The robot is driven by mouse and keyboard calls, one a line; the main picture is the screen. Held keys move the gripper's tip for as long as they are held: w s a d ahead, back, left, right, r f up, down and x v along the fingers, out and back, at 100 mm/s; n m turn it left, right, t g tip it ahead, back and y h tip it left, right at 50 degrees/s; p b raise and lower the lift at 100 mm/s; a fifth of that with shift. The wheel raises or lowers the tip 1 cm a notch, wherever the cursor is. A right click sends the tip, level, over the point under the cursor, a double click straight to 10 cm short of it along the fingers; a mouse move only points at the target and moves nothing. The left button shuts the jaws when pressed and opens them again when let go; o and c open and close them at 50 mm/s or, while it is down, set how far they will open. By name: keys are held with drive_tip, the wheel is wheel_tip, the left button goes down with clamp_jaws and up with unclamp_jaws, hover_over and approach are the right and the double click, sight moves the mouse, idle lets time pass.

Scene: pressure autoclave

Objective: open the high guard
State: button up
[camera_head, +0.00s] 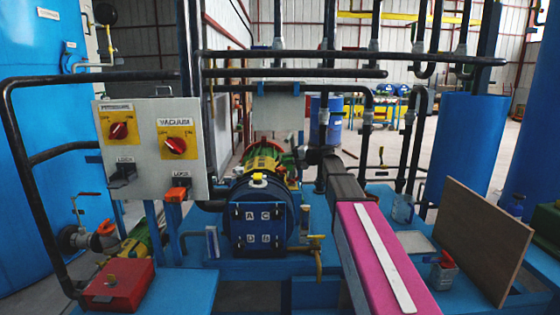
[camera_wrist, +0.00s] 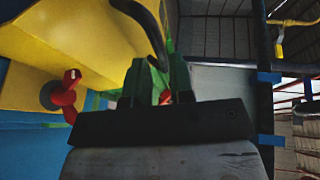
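A pale grey panel (camera_head: 278,112) hangs by two blue clips from a horizontal dark pipe in the head view; I take it as the high guard. A grey panel with blue fittings also shows right of the fingers in the wrist view (camera_wrist: 222,92). My gripper (camera_head: 312,156) is below and right of the hanging panel, small and dark in the head view. In the wrist view my gripper (camera_wrist: 158,82) has two dark fingers standing apart. A dark curved bar (camera_wrist: 142,18) comes down toward the gap between them; I cannot tell whether it is between or behind them.
A control box (camera_head: 150,150) with red knobs stands at left. A blue round unit marked with letters (camera_head: 262,222) is below the panel. Dark pipes (camera_head: 290,72) cross above. A brown board (camera_head: 482,240) stands at right. A yellow surface (camera_wrist: 80,45) is close in the wrist view.

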sight(280, 158)
drive_tip(key=shift+x, duration=1.9)
drive_tip(key=shift+s, duration=0.1)
drive_tip(key=shift+c, duration=0.4)
clamp_jaws()
drive_tip(key=shift+a+r, duration=0.1)
